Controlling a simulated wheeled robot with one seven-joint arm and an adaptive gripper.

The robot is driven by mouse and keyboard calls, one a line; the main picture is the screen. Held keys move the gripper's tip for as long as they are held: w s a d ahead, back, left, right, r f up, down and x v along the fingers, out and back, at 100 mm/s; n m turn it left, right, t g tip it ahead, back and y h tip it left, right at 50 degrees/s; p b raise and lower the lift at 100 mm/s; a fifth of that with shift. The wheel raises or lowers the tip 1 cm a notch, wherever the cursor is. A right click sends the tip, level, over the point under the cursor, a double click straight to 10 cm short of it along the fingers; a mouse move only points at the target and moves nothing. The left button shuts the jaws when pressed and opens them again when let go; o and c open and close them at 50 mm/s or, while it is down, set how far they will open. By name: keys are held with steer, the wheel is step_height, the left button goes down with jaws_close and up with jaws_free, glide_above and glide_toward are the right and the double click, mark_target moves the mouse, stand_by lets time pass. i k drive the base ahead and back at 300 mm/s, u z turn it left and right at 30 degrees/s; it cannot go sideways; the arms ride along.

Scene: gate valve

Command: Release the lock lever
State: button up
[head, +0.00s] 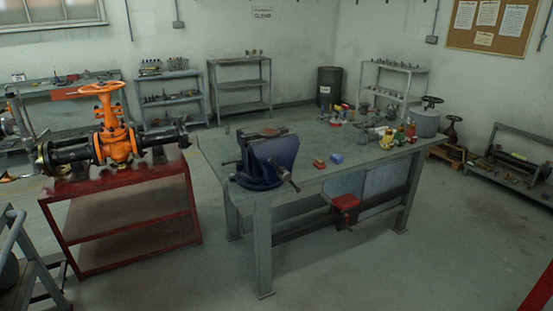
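An orange gate valve (117,145) with an orange handwheel (102,88) on top stands at the left. It sits in a dark horizontal pipe (72,155) on a red stand (125,213). A grey upright piece (22,118) and a small orange-yellow tip show at the pipe's left end, near the picture edge. They are too small to tell whether either is the lock lever. No lock lever can be made out for sure on the valve.
A grey workbench (345,163) with a blue vise (266,160) and several small parts stands right of the red stand. A grey railed frame (22,262) is at the lower left. Floor (370,270) is clear in front of the bench. Shelves line the back wall.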

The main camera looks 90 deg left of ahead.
mark_target(238, 161)
steer(key=u, duration=3.1)
steer(key=k, duration=0.65)
steer(key=z, duration=0.15)
steer(key=i, duration=1.25)
steer(key=u, duration=0.25)
